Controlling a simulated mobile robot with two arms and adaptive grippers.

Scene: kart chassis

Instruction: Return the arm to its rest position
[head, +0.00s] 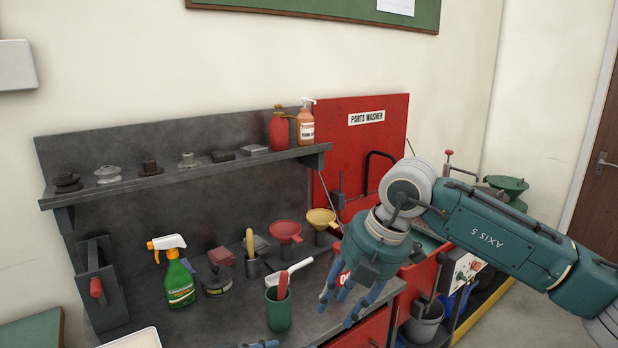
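My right arm reaches in from the right, a teal and grey arm marked AXIS 5. Its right gripper (338,312) hangs down over the front right part of the grey workbench (225,318). Its blue fingers are spread apart and nothing shows between them. A small blue piece at the bottom edge looks like a fingertip of my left gripper (262,344). The rest of that gripper is out of the picture.
Near the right gripper stand a green cup (278,310) with a red-handled tool, a red funnel (286,231) and a yellow funnel (321,218). A spray bottle (179,280) stands further left. The red parts washer (352,128) rises behind my arm.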

